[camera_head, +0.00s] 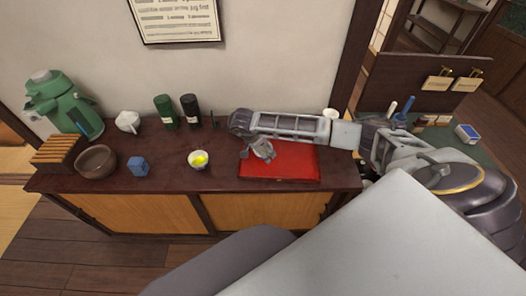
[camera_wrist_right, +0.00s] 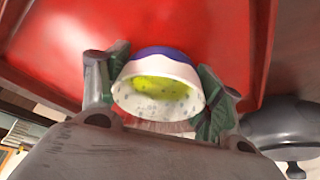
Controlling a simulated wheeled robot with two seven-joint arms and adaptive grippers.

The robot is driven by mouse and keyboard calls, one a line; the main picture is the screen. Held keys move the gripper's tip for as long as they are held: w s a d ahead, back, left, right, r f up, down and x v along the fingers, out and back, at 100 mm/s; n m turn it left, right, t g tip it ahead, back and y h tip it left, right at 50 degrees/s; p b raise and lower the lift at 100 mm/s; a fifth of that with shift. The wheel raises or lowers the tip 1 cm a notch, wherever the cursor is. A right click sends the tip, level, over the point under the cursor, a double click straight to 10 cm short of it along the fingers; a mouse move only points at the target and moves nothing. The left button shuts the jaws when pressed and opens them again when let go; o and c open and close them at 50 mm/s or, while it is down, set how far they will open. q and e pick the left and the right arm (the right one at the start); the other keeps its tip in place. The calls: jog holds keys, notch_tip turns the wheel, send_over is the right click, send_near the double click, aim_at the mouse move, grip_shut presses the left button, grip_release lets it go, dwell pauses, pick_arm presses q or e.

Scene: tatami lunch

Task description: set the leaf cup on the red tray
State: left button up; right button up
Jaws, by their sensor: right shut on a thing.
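My right gripper (camera_head: 258,151) is over the left part of the red tray (camera_head: 290,169) on the dark counter. In the right wrist view its fingers (camera_wrist_right: 160,88) are shut on a small pale speckled cup (camera_wrist_right: 160,100), apparently the leaf cup, with a yellow-green patch and a blue-purple end. The red tray (camera_wrist_right: 210,35) fills the background behind it. I cannot tell whether the cup touches the tray. In the head view the gripper mostly hides this cup. My left gripper is not in view.
A small bowl with yellow inside (camera_head: 198,162) stands left of the tray. A blue block-like item (camera_head: 138,167), a brown bowl (camera_head: 95,163), a white pot (camera_head: 128,121), dark canisters (camera_head: 190,108) and a green flask (camera_head: 60,104) stand further left. A white cup (camera_head: 330,112) stands behind my right arm.

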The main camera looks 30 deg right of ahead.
jog(key=shift+f, duration=0.1)
dwell(0.3)
jog(key=o, duration=1.1)
jog(key=v, duration=1.2)
